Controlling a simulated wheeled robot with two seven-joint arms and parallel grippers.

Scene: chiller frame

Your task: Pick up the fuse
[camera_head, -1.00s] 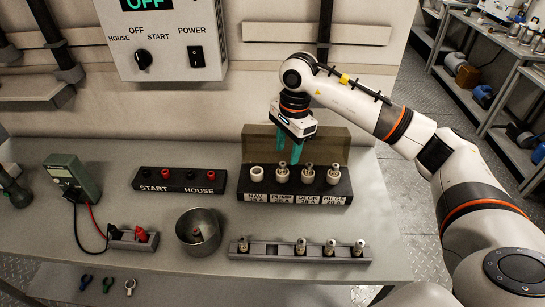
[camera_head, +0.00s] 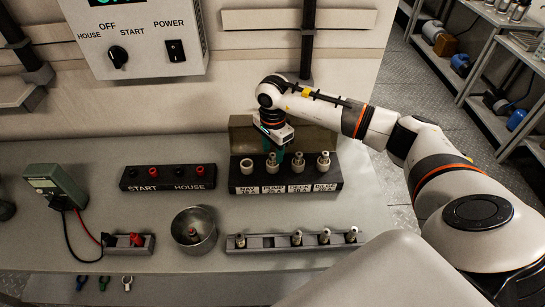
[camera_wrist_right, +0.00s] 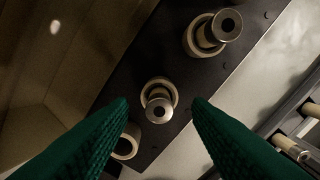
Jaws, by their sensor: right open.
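A black fuse block (camera_head: 240,187) with white labels stands on the bench. Its leftmost white socket (camera_head: 247,166) looks empty. The other sockets hold pale fuses with metal caps: the second fuse (camera_head: 272,166), the third fuse (camera_head: 298,162) and the rightmost fuse (camera_head: 323,162). My right gripper (camera_head: 274,151) is above the second fuse with its green fingers pointing down. In the right wrist view its fingers (camera_wrist_right: 160,101) are open on either side of that fuse (camera_wrist_right: 158,106), apart from it and holding nothing. My left gripper is not in view.
A grey rack (camera_head: 267,243) with several fuses lies in front of the block. A metal bowl (camera_head: 208,239) holds a small item with a red part. A START/HOUSE terminal block (camera_head: 168,178) and a green meter (camera_head: 53,183) are left.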

